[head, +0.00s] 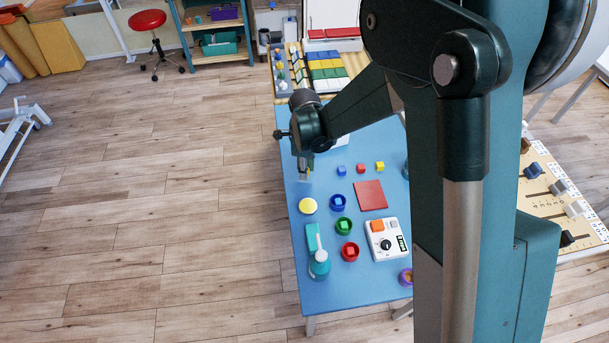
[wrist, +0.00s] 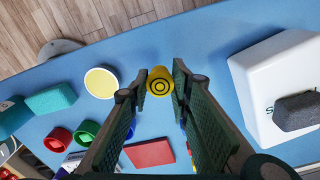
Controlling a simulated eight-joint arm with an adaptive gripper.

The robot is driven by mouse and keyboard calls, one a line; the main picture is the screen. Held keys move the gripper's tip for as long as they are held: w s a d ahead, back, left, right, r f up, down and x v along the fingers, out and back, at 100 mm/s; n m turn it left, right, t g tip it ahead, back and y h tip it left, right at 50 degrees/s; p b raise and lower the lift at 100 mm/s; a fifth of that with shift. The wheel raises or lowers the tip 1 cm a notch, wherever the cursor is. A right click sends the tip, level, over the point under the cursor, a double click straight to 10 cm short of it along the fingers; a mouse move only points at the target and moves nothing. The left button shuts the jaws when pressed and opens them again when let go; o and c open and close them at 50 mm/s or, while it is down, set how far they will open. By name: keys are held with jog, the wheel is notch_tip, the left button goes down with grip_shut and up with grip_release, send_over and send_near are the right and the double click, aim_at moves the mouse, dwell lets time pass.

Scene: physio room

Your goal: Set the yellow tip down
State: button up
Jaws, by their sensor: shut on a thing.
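The yellow tip (wrist: 159,82) is round with dark rings on its end. It sits between my two fingertips in the wrist view. My gripper (wrist: 161,86) is shut on it, over the blue table (wrist: 215,35). In the head view my gripper (head: 304,172) is near the table's left edge, behind a yellow disc (head: 307,205); the tip is too small to make out there. I cannot tell whether the tip touches the table.
Blue (head: 337,202), green (head: 343,226) and red (head: 349,251) cups stand nearby. A red square (head: 370,195) and small cubes (head: 361,168) lie to the right. A white box (wrist: 280,75) is right of my gripper in the wrist view. A teal block (wrist: 50,98) lies left.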

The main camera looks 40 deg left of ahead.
jog(key=shift+f, duration=1.65)
jog(key=shift+f, duration=0.15)
jog(key=o, duration=0.8)
jog(key=shift+c, duration=0.2)
jog(key=shift+r, duration=0.25)
jog(key=shift+r, duration=5.95)
